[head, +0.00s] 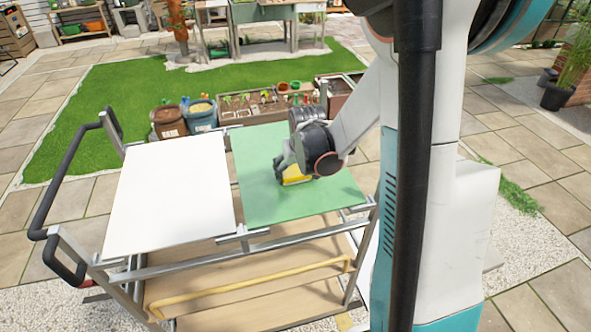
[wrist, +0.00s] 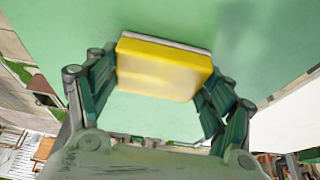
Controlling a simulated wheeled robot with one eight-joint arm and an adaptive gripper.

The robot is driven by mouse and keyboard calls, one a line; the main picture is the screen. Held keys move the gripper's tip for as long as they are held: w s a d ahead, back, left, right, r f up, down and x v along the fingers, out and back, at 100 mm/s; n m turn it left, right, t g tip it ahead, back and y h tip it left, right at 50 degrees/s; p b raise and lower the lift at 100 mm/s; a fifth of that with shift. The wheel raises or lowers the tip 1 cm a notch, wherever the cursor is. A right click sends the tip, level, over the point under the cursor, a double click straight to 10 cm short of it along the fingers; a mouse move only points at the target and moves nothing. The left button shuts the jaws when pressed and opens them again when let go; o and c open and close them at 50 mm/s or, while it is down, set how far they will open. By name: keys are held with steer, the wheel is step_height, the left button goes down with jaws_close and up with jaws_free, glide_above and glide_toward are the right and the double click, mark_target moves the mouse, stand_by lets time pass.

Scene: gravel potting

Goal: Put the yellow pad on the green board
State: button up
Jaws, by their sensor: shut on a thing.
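The yellow pad (wrist: 162,71) is a yellow block with a pale layer along one edge, held between the two fingers of my gripper (wrist: 160,90) in the wrist view. In the head view the yellow pad (head: 295,175) shows partly behind my gripper (head: 288,168), over the green board (head: 270,205). The green board (wrist: 265,45) also fills much of the wrist view behind the pad. I cannot tell whether the pad touches the board or is just above it.
A white board (head: 170,195) lies to the left of the green one on the same metal-framed cart (head: 150,272) with a black handle (head: 45,205). Pots and sacks (head: 168,122) stand behind the cart. The bare green surface in front of the pad is clear.

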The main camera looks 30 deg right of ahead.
steer(key=shift+f, duration=0.2)
steer(key=o, duration=1.1)
steer(key=shift+r, duration=0.2)
steer(key=shift+r, duration=0.3)
steer(key=p+v, duration=0.3)
steer(key=v, duration=0.8)
steer(key=shift+r, duration=0.25)
steer(key=shift+s+a, duration=0.1)
steer(key=shift+s, duration=0.05)
